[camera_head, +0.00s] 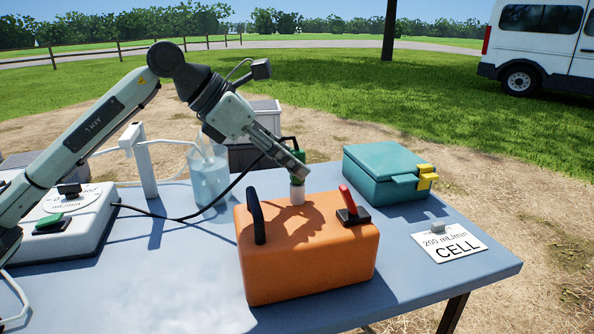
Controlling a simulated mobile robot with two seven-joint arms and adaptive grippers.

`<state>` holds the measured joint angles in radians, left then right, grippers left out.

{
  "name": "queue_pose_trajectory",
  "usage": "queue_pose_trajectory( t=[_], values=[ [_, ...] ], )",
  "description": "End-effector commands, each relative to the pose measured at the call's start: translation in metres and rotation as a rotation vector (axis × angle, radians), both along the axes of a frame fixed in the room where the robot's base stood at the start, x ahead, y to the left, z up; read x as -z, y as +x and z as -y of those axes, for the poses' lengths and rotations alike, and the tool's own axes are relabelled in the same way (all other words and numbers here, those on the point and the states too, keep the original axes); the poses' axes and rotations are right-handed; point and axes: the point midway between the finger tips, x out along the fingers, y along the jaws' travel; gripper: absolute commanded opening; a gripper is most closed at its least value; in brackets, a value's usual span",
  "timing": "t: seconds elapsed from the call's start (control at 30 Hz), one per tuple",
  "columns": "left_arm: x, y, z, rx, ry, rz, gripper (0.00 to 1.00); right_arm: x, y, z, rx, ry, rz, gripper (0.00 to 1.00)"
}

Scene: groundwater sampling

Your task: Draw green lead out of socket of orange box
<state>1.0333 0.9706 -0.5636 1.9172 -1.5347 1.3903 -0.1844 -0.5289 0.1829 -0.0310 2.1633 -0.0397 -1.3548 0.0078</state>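The orange box (310,262) stands on the table, with a black handle (256,215) on its left and a red lever (347,199) on its right. The green lead's plug (291,146) is upright at the back of the box top, above a white collar (297,194). My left gripper (298,170) reaches down from the upper left, its fingers at the plug. The near finger covers the plug's middle, so the gap between the fingers is hidden. My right gripper is not in view.
A card marked CELL (449,243) lies at the right. A clear beaker (209,178) and white device (85,222) stand left. The table (430,283) is clear at front right.

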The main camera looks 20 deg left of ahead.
Motion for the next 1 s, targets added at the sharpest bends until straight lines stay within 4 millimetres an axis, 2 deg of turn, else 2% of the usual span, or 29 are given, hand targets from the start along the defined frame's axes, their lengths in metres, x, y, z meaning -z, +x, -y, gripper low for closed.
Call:
queue_pose_trajectory(
  t=[0.03, 0.27, 0.47, 1.0],
  values=[
    [0.000, 0.000, 0.000, 0.000, 0.000, 0.000, 0.28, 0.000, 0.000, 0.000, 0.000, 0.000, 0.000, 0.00],
    [0.000, 0.000, 0.000, 0.000, 0.000, 0.000, 0.00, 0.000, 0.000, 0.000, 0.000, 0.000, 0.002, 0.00],
    [-0.002, 0.000, 0.000, 0.000, 0.000, 0.000, 0.00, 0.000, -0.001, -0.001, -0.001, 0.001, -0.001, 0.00],
    [-0.024, 0.000, 0.000, 0.000, 0.000, 0.000, 0.00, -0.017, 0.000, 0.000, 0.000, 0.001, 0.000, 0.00]
  ],
)
